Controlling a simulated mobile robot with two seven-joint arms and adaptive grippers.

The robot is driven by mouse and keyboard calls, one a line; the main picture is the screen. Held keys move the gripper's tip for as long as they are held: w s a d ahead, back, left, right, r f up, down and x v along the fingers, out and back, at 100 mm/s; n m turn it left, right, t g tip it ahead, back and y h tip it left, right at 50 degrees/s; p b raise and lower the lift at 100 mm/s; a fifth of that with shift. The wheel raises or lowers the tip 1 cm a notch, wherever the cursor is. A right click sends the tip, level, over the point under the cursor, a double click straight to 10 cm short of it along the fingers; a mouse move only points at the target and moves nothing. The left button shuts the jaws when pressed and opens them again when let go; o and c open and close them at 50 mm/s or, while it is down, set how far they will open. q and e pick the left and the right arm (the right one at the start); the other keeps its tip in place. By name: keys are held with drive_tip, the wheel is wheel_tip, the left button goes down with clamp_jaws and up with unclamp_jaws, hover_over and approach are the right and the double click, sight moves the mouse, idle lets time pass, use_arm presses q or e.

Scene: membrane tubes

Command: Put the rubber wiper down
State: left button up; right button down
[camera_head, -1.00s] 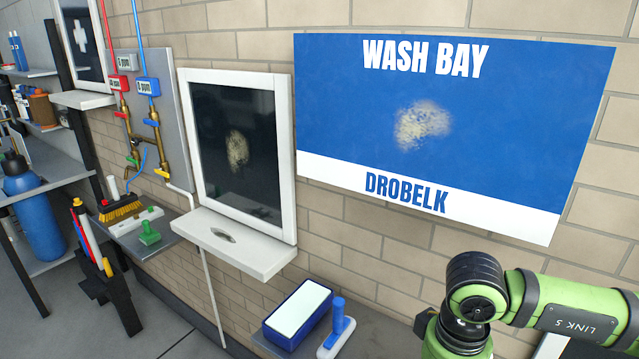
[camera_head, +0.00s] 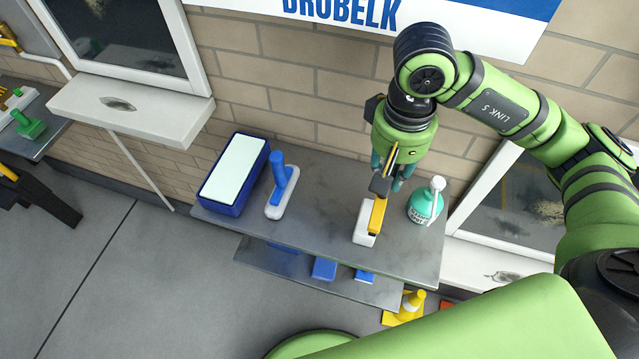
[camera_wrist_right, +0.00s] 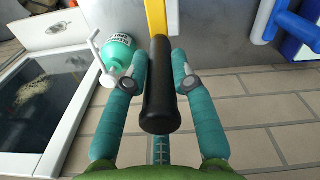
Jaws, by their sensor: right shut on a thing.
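My right gripper (camera_head: 392,178) is above the grey shelf, its teal fingers shut on a tool with a black grip and a yellow shaft, which I take to be the rubber wiper (camera_head: 377,214). In the right wrist view my right gripper (camera_wrist_right: 160,82) has a finger on each side of the black grip of the wiper (camera_wrist_right: 160,100). The yellow shaft runs away from the camera. In the head view the shaft slopes down to a white block (camera_head: 364,227) at the shelf. I cannot tell whether the block rests on it. My left gripper is not in view.
The grey shelf (camera_head: 320,222) holds a blue tray with a pale top (camera_head: 235,174), a blue-handled tool on a white base (camera_head: 281,186) and a teal bottle (camera_head: 424,206) right of my gripper. Bare shelf lies between the blue-handled tool and the wiper. A lower shelf holds blue items.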

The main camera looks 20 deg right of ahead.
drive_tip(key=w+a+f+p, duration=0.2)
drive_tip(key=f, duration=0.1)
drive_tip(key=w+a+f+p, duration=0.2)
drive_tip(key=w+a+f, duration=0.1)
drive_tip(key=f, duration=0.1)
drive_tip(key=w+a+f+p, duration=0.1)
drive_tip(key=w+a+f, duration=0.1)
drive_tip(key=a+f, duration=0.1)
drive_tip(key=shift+w+a+f+p, duration=0.2)
drive_tip(key=shift+f+p, duration=0.15)
drive_tip(key=shift+p, duration=0.05)
drive_tip(key=shift+f+b, duration=0.2)
drive_tip(key=shift+b, duration=0.1)
drive_tip(key=c, duration=1)
unclamp_jaws()
drive_tip(key=shift+c, duration=0.2)
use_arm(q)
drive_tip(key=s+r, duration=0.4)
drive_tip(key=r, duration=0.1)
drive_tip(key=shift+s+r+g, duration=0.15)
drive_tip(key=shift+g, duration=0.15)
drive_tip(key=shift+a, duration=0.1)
use_arm(e)
drive_tip(key=shift+r, duration=0.1)
